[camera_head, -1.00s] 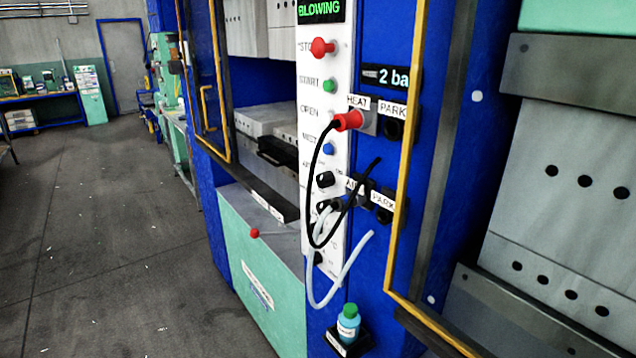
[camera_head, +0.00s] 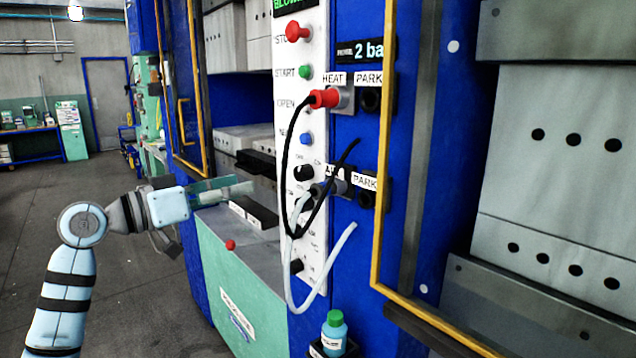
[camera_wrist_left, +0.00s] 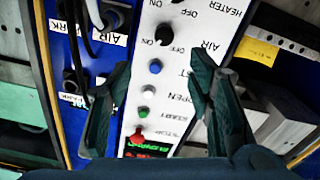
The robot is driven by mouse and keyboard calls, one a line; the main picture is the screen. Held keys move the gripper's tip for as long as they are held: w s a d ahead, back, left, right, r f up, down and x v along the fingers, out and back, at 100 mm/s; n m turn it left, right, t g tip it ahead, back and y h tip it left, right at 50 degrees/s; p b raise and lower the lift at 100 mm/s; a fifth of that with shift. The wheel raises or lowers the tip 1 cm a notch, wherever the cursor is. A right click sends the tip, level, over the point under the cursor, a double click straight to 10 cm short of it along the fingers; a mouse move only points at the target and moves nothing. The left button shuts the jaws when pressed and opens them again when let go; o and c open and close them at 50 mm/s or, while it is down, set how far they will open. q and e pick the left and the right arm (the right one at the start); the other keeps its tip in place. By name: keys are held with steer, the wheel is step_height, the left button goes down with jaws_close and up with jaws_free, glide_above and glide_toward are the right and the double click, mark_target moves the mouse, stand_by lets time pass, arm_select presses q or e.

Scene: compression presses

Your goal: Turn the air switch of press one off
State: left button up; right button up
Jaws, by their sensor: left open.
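Press one's white control panel (camera_head: 312,125) stands in the middle of the head view. The left wrist view shows the panel upside down, with a black rotary knob (camera_wrist_left: 165,34) beside an AIR label and ON and OFF marks. I cannot tell its setting clearly. A black knob also shows on the panel in the head view (camera_head: 303,172). My left gripper (camera_head: 228,187) is left of the panel, apart from the knobs. In the left wrist view its open, empty fingers (camera_wrist_left: 160,68) frame the panel. My right gripper is not in view.
A red plug (camera_head: 324,98) sits in the HEAT socket. A black cable and a clear hose (camera_head: 327,278) loop in front of the panel's lower part. A yellow frame (camera_head: 383,160) stands to the right. A small bottle (camera_head: 334,328) stands below.

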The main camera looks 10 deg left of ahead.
mark_target(297, 175)
arm_select(q)
steer(key=p+x, duration=0.1)
steer(key=x, duration=1.2)
steer(key=shift+w+f+p, duration=0.1)
steer(key=shift+w+p, duration=0.2)
steer(key=shift+p, duration=0.05)
steer(key=shift+w+f, duration=0.1)
steer(key=shift+w, duration=0.25)
steer(key=shift+d, duration=0.1)
jaws_close()
